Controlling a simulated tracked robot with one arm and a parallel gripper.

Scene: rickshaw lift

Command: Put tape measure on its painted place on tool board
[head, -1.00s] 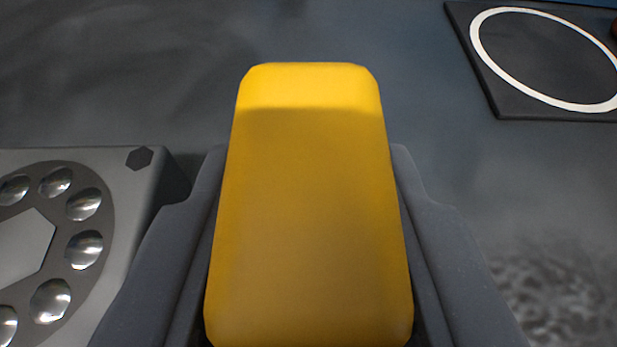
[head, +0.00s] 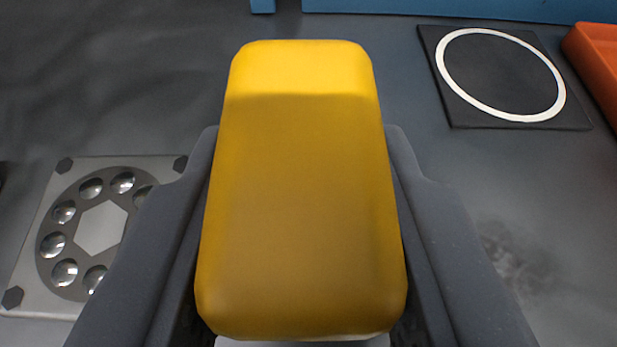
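The yellow tape measure (head: 300,200) fills the middle of the head view, a rounded block held upright toward the camera. My gripper (head: 300,170) is shut on it, with one dark grey finger along each side. The tool board (head: 436,50) is a dark square plate at the upper right, with a white painted ring (head: 556,105) on it. The tape measure is held to the left of the board and nearer the camera, apart from it. The tape measure hides the floor straight behind it.
A grey plate (head: 45,215) with a ring of shiny round domes and a hexagon lies at the left. An orange bin (head: 598,60) stands at the right edge beside the board. A blue edge (head: 400,8) runs along the top. The dark surface between is clear.

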